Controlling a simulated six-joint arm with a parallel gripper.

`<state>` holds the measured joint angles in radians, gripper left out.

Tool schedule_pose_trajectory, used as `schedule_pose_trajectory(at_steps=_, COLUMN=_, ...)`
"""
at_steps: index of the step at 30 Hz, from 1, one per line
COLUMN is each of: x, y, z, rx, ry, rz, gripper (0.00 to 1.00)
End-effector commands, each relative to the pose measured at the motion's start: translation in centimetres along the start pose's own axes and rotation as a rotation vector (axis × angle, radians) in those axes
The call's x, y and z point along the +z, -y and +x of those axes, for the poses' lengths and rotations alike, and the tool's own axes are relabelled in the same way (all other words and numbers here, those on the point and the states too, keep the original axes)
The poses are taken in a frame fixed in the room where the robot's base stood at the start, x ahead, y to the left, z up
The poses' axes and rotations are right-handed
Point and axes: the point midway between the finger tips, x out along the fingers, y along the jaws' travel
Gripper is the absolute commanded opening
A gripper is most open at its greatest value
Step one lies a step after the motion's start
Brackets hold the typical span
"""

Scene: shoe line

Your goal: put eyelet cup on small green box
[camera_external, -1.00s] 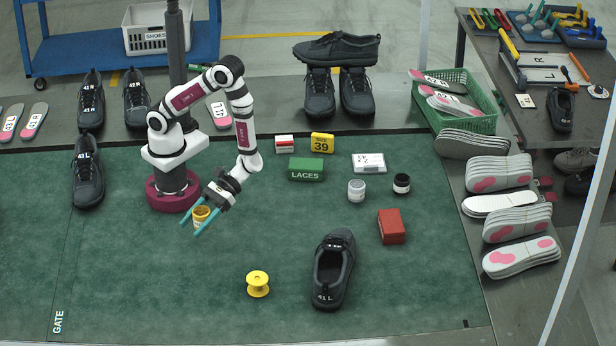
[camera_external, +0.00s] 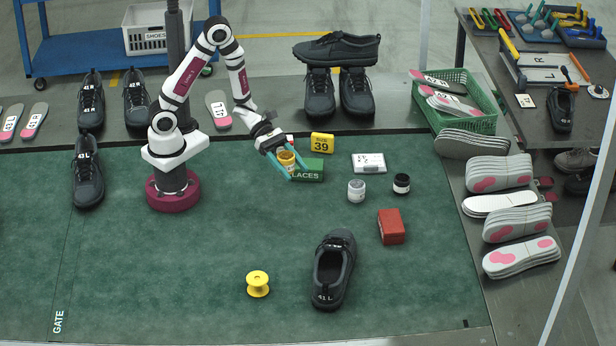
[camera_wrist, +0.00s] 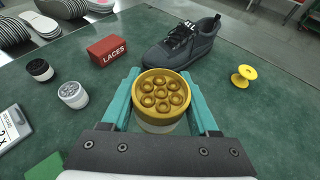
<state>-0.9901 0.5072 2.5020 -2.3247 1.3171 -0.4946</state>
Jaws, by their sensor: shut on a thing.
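The eyelet cup (camera_external: 287,158) is a small round cup, orange-yellow at the top with a pale lower part. In the wrist view the cup (camera_wrist: 161,92) shows several round eyelets in its top. My gripper (camera_external: 284,168) is shut on the cup, with a teal finger on each side; the fingers also show in the wrist view (camera_wrist: 161,103). The small green box (camera_external: 309,171), marked LACES, lies on the green mat. The gripper and cup overlap the box's left part in the external view; the gap between them is hard to tell. A corner of the green box (camera_wrist: 45,168) shows at the wrist view's lower left.
A yellow size 39 block (camera_external: 322,142) and a white card box (camera_external: 368,163) stand near the green box. Two small jars (camera_external: 357,190) and (camera_external: 401,184), a red box (camera_external: 391,227), a shoe (camera_external: 333,270) and a yellow spool (camera_external: 258,284) are further out. The mat's front left is clear.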

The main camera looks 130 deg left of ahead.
Motion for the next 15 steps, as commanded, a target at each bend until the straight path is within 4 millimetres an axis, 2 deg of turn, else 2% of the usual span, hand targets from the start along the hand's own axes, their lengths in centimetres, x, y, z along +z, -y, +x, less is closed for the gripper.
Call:
schedule_pose_trajectory(at_steps=1, x=-0.2, y=-1.8, z=-1.0, rx=0.070, ry=0.001, rz=-0.031, gripper=0.00)
schedule_pose_trajectory(at_steps=3, x=-0.4, y=-3.9, z=-2.3, rx=0.151, ry=0.004, rz=-0.066, gripper=0.00)
schedule_pose_trajectory(at_steps=8, x=-1.2, y=-6.5, z=-3.8, rx=0.236, ry=0.006, rz=-0.107, gripper=0.00)
schedule_pose_trajectory(at_steps=15, x=-6.7, y=-12.7, z=-5.5, rx=0.242, ry=0.006, rz=-0.110, gripper=0.00)
